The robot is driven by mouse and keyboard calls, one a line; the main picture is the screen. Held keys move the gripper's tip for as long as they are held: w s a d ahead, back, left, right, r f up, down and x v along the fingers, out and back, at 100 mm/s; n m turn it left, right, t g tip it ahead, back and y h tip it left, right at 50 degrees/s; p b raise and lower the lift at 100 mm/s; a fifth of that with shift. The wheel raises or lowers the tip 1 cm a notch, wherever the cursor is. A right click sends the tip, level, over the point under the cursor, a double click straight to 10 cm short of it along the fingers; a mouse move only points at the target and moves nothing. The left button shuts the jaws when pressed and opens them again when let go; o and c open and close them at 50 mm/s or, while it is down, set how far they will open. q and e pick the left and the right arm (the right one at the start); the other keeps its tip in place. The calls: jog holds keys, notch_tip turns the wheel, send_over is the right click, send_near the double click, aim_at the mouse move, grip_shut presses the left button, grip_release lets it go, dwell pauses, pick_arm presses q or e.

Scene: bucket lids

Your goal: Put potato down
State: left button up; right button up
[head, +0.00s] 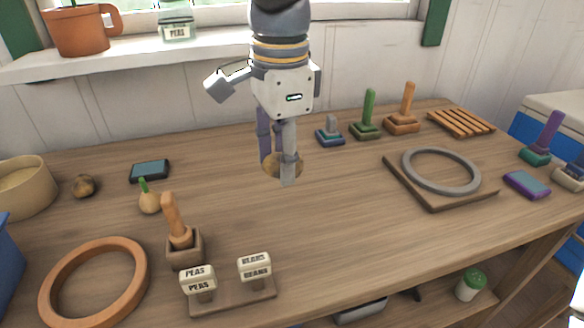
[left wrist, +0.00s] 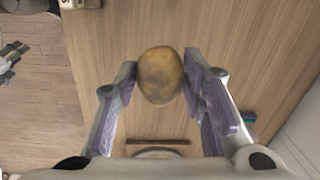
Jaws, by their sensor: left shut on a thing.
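The potato (left wrist: 160,75) is brown-yellow and sits between the fingertips of my left gripper (left wrist: 160,80), which is shut on it. In the head view my left gripper (head: 278,168) points down over the middle of the wooden table, and the potato (head: 270,165) shows partly behind its fingers. I cannot tell whether the potato touches the tabletop. A grey jointed part (left wrist: 10,60) at the left edge of the left wrist view may be my right gripper; its jaws are unclear.
A grey ring (head: 441,171) lies on a wooden board at right. Several handled stamps stand behind it. At left are an orange ring (head: 95,285), an onion (head: 149,202), a brown lump (head: 84,186) and a tan tub (head: 22,188). Label blocks (head: 255,266) stand in front. The table's middle is clear.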

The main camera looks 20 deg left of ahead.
pick_arm(q)
jog(key=b, duration=0.2)
send_over(283, 189)
jog(key=s, duration=0.1)
jog(key=f, duration=0.7)
jog(key=shift+d+f, duration=0.2)
jog(key=shift+f, duration=0.15)
jog(key=f, duration=0.2)
jog(key=w+f, duration=0.1)
jog(key=shift+a+f, duration=0.15)
jog(key=shift+f, duration=0.25)
jog(key=shift+s, duration=0.1)
pick_arm(e)
jog(key=s+f+g, duration=0.1)
jog(key=s+f, duration=0.1)
jog(key=shift+s+f, duration=0.25)
jog(key=shift+s, duration=0.05)
pick_arm(q)
jog(key=o, duration=1.2)
jog(key=shift+f, duration=0.1)
jog(key=shift+c, duration=0.2)
